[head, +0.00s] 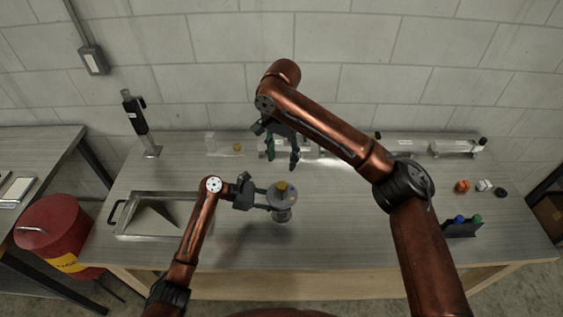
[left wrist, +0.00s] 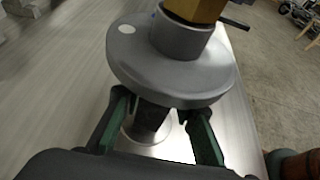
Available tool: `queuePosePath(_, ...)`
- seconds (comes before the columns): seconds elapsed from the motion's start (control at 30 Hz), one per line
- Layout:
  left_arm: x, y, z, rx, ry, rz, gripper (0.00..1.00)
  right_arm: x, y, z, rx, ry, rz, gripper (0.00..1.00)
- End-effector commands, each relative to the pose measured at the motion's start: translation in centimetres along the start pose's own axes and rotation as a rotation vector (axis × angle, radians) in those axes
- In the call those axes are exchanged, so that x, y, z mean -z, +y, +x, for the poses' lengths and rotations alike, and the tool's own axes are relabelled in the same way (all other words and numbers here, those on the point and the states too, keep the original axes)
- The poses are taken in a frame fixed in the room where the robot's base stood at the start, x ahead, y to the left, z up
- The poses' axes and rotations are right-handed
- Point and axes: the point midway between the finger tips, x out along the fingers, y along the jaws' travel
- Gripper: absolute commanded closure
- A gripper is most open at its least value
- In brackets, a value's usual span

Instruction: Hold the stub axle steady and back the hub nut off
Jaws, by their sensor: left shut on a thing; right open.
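The stub axle (head: 283,215) stands upright on the bench in the head view, with a round grey flange (left wrist: 125,62) near its top. The brass-coloured hub nut (head: 282,187) sits on top of it; in the left wrist view the nut is cut off by the upper edge. My left gripper (head: 268,207) is shut on the axle's dark shaft, just under the flange, one finger on each side. My right gripper (head: 282,160) is open and empty, fingers pointing down, above the bench behind the axle.
A metal tray (head: 121,231) with a dark handle lies at left. A black device on a stand (head: 143,125) is behind it. A small brass-coloured piece (head: 238,147) lies at the back. A dark rack (head: 463,229) and small orange, white and black parts are at right. The front middle is clear.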

Motion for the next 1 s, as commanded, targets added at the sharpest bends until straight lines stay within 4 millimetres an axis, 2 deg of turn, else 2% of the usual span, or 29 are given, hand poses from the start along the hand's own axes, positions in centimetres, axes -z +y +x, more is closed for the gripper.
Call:
queuePosePath(0.27, 0.1, -0.1, 0.1, 0.003, 0.001, -0.001, 1.00, 0.0, 0.0, 0.0, 0.000, 0.000, 0.000, 0.56)
queuePosePath(0.3, 0.1, -0.1, 0.1, 0.003, 0.001, -0.001, 0.71, 0.0, 0.0, 0.0, 0.000, 0.000, 0.000, 0.56)
queuePosePath(0.57, 0.0, 0.0, 0.0, 0.001, 0.000, 0.000, 0.53, 0.0, 0.0, 0.0, 0.000, 0.000, -0.001, 0.56)
queuePosePath(0.87, 0.0, 0.0, -0.2, -0.001, 0.000, 0.000, 0.53, 0.0, 0.0, 0.0, 0.000, 0.000, -0.001, 0.56)
queuePosePath(1.0, 0.1, 0.1, -1.4, -0.002, 0.001, 0.000, 0.53, 0.0, 0.0, 0.0, 0.000, 0.000, 0.000, 0.56)
